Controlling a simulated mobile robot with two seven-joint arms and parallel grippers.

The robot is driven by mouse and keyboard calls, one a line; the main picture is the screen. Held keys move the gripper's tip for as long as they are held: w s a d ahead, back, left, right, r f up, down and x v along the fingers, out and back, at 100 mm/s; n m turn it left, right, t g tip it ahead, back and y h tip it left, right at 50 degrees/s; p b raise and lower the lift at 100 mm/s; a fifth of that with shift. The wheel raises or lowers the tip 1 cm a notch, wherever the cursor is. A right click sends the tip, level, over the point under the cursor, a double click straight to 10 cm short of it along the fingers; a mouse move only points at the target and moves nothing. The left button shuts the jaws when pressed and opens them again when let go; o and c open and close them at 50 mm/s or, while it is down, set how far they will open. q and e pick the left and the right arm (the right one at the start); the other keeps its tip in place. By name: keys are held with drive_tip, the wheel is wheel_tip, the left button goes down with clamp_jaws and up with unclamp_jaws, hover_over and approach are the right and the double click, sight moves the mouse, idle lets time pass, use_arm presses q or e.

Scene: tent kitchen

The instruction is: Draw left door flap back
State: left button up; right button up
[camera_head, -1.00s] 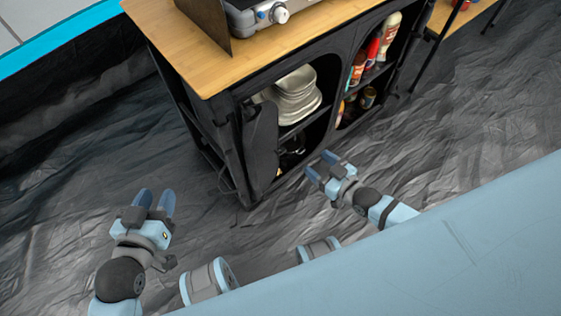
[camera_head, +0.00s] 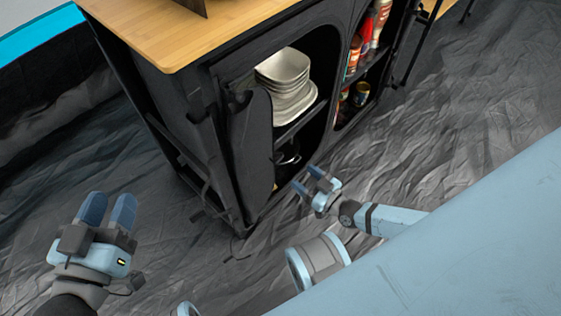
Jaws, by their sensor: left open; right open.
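The left door flap (camera_head: 251,150) is a dark fabric panel hanging at the left side of the cabinet's left opening. It is drawn partly to the side, so the shelves show. The black fabric cabinet (camera_head: 190,125) stands at the upper middle. My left gripper (camera_head: 108,203) is open and empty at the lower left, apart from the flap and to its left. My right gripper (camera_head: 308,181) is open and empty, low in front of the cabinet, to the right of the flap's lower end and apart from it.
White stacked dishes (camera_head: 286,80) stand on the upper shelf behind the left opening. Bottles (camera_head: 366,38) and a jar (camera_head: 361,94) are in the right compartment. The wooden countertop (camera_head: 165,28) overhangs the cabinet. The crinkled dark floor (camera_head: 450,110) is clear at right.

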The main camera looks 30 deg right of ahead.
sight(280, 159)
drive_tip(key=b+x, duration=0.2)
drive_tip(key=x, duration=0.6)
drive_tip(key=shift+f+b, duration=0.15)
drive_tip(key=shift+b, duration=0.2)
drive_tip(key=shift+w+a, duration=0.2)
drive_tip(key=shift+w, duration=0.2)
use_arm(q)
drive_tip(key=shift+w+a+r+m+t+h, duration=0.2)
drive_tip(key=shift+w+a+m+t, duration=0.15)
drive_tip(key=shift+m, duration=0.25)
drive_tip(key=shift+w+a+r+m+t+h, duration=0.15)
drive_tip(key=shift+w+m+t+h, duration=0.1)
drive_tip(key=shift+w+m, duration=0.3)
use_arm(e)
drive_tip(key=shift+w, duration=0.25)
use_arm(q)
drive_tip(key=shift+s, duration=0.1)
